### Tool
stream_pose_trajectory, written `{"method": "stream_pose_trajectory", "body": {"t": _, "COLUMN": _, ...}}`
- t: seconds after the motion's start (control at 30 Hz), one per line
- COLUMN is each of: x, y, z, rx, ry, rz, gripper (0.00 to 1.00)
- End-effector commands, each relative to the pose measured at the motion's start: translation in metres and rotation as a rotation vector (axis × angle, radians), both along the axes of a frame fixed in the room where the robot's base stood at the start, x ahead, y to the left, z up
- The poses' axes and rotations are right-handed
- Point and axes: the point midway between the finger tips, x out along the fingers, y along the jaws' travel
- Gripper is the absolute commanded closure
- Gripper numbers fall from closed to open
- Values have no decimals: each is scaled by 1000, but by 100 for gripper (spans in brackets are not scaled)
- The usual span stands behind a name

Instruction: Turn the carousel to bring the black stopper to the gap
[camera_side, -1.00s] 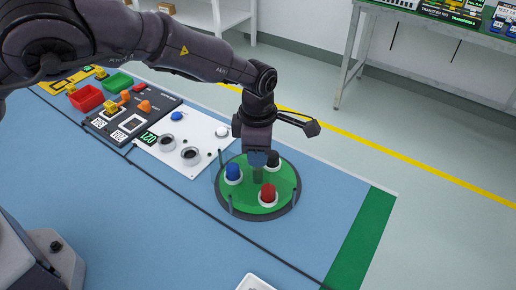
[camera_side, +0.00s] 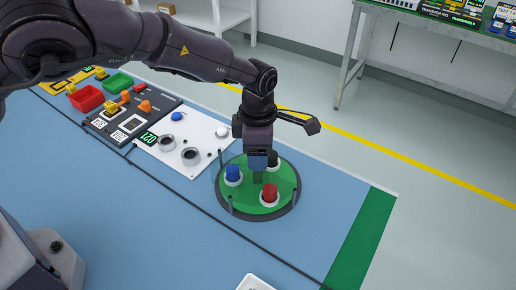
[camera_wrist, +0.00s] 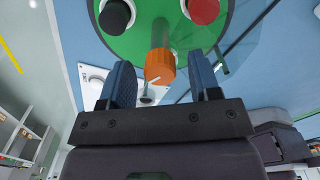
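The carousel is a green disc (camera_side: 247,204) with a dark rim, on the blue table. It carries a blue stopper (camera_side: 233,173), a red stopper (camera_side: 269,191) and a black stopper (camera_side: 274,158), each in a white ring. The black one is at the far side, partly behind my gripper (camera_side: 258,172). In the wrist view the black stopper (camera_wrist: 116,15) is at upper left and the red stopper (camera_wrist: 203,10) at upper right. An orange knob (camera_wrist: 160,66) on a green post shows between my two blue fingers (camera_wrist: 160,80), which are apart. I cannot tell whether they touch it. The gap is not clear.
Thin posts (camera_side: 220,158) and what looks like a clear guard stand around the disc. To the left are a white plate (camera_side: 205,145) with grey rings, a dark panel, and red (camera_side: 86,98) and green bins. The blue table in front is mostly clear.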

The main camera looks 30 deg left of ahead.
Motion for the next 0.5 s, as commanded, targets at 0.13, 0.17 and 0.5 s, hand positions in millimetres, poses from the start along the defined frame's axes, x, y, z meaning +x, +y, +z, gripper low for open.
{"method": "stream_pose_trajectory", "body": {"t": 0.13, "x": 0, "y": 0, "z": -1, "rx": -1, "ry": -1, "rz": 0, "gripper": 43}}
{"method": "stream_pose_trajectory", "body": {"t": 0.17, "x": 0, "y": 0, "z": 0, "rx": -1, "ry": -1, "rz": 0, "gripper": 43}}
{"method": "stream_pose_trajectory", "body": {"t": 0.5, "x": 0, "y": -2, "z": 47, "rx": -4, "ry": -5, "rz": -1, "gripper": 43}}
